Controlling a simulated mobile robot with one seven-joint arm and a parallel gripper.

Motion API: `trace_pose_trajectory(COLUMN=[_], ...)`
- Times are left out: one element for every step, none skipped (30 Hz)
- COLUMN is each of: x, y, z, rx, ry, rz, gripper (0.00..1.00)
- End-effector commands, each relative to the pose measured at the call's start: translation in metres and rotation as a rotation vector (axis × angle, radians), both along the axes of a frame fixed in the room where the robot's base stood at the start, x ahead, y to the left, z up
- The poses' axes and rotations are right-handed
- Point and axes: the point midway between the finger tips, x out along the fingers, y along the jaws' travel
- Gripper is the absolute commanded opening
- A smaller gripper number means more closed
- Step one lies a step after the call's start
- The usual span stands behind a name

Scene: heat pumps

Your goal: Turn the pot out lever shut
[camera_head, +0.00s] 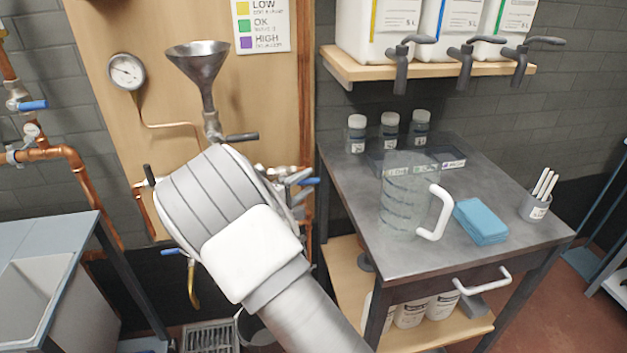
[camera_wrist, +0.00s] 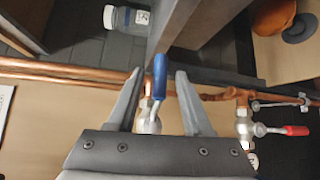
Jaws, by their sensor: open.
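In the wrist view, my gripper (camera_wrist: 158,74) is open, with one finger on each side of a blue lever (camera_wrist: 159,77). The lever sits on a silver valve (camera_wrist: 148,118) in a copper pipe run, and a gap shows on both sides of it. I see no label naming it as the pot out lever. In the head view, my arm hides most of my gripper, and a blue lever end (camera_head: 309,181) shows just right of it by the board's edge.
A red-handled valve (camera_wrist: 296,130) is to the right in the wrist view. The workbench (camera_head: 350,212) stands right of my arm, with a clear jug (camera_head: 402,205) and blue sponge (camera_head: 481,221). A funnel (camera_head: 197,62) is above my gripper. A sink unit (camera_head: 45,285) is at left.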

Motion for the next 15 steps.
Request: trace_pose_trajectory(x=[0.008,0.012,0.017,0.02,0.023,0.027,0.029,0.031,0.032,0.033,0.034,0.035,0.035,0.035,0.036], y=[-0.007,-0.009,-0.012,-0.015,-0.016,-0.018,-0.02,-0.021,-0.022,-0.023,-0.024,-0.024,-0.024,-0.024,-0.024], z=[-0.003,-0.003,-0.004,-0.004,-0.005,-0.005,-0.006,-0.006,-0.006,-0.006,-0.006,-0.006,-0.006,-0.006,-0.006], rx=[-0.001,-0.001,-0.001,-0.001,-0.001,0.0,0.0,0.0,-0.001,-0.001,0.0,0.0,0.0,0.0,0.0], ry=[0.0,0.0,-0.001,-0.001,0.001,0.0,0.0,0.0,0.001,0.001,0.001,0.001,0.001,0.001,0.001], rz=[-0.003,-0.002,-0.002,-0.002,-0.001,0.0,0.0,-0.001,-0.001,-0.001,0.0,0.0,0.0,0.0,0.0], gripper=[0.5,0.5,0.5,0.5,0.5,0.5,0.5,0.5,0.5,0.5,0.5,0.5,0.5,0.5,0.5])
